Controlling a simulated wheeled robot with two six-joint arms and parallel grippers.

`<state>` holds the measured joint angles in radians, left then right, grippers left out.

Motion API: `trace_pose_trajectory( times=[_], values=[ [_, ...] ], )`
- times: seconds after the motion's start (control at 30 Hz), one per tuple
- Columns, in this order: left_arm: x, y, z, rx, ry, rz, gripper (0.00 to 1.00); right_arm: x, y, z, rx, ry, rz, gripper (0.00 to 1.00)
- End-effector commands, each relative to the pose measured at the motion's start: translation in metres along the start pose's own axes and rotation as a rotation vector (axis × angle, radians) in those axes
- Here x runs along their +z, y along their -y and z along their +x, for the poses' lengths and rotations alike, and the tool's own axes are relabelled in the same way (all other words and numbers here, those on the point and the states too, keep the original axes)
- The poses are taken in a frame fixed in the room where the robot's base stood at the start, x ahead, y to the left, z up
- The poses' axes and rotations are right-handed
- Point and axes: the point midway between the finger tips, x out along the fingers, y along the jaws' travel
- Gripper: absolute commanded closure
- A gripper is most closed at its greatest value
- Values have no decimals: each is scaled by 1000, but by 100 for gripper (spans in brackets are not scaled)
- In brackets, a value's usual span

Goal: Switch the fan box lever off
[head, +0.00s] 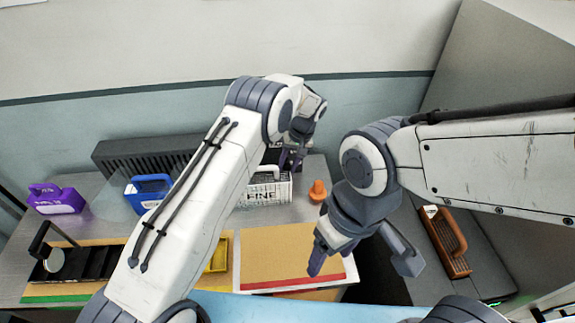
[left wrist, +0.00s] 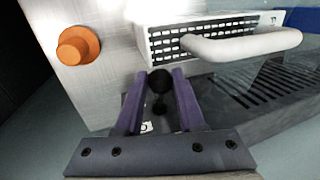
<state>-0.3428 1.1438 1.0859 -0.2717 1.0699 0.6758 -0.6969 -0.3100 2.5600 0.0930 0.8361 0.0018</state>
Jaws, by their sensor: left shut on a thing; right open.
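My left gripper (head: 292,158) is at the back of the bench, beyond the white FINE basket. In the left wrist view its purple fingers (left wrist: 160,92) are closed around a black ball knob (left wrist: 160,80), which looks like the lever's end. A second small dark round part shows just below the knob. The fan box is mostly hidden behind my gripper and the basket, and the lever's position cannot be read. My right gripper (head: 363,264) is open and empty above the front right of the bench.
The white FINE basket (head: 266,192) and an orange knob-shaped piece (head: 318,191) stand close to my left gripper. A blue basket (head: 148,192), a purple basket (head: 56,199) and a dark slotted unit (head: 140,157) are further left. A brown basket (head: 445,242) sits at right.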

Motion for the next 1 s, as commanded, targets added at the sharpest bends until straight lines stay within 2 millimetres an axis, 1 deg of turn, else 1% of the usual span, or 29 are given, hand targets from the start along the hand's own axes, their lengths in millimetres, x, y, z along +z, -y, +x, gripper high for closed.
trace_pose_trajectory(
  times=[0.03,0.83,0.87,0.9,0.93,1.0],
  values=[
    [0,-6,-2,12,-7,2,100,0,0,0,0,0,0,31],
    [-1,-6,-3,13,-9,2,100,0,0,0,0,0,0,31],
    [-1,-6,-3,13,-9,2,50,0,0,0,0,0,0,31],
    [0,-6,-3,13,-8,2,35,0,0,0,0,0,0,31],
    [0,-6,-3,12,-8,2,31,0,0,0,0,0,0,31],
    [0,-4,-2,10,-6,1,31,0,0,0,0,0,0,31]
  ],
)
